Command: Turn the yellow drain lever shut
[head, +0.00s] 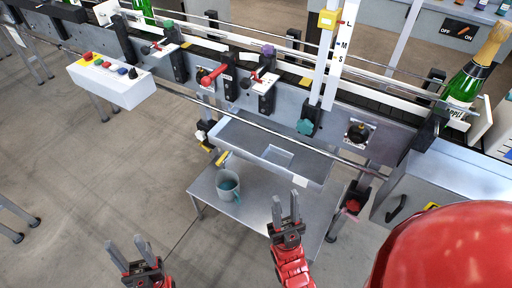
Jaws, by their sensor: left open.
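A small yellow lever (222,158) shows under the left end of the grey metal drip tray (230,133), above the lower shelf. Another yellow piece (205,147) sits just left of it, below a dark fitting; I cannot tell which of them is the drain lever or how it is turned. A grey mug (228,182) with teal inside stands on the shelf below. My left gripper (130,252) is open and empty at the lower left, well apart from the yellow parts. My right gripper (286,209) is open and empty in front of the shelf, right of the mug.
The conveyor (345,92) with rails, clamps and coloured knobs runs across the back. A white button box (112,82) sticks out at left. A lower metal shelf (262,190) lies under the tray. A large red dome (445,250) blocks the lower right.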

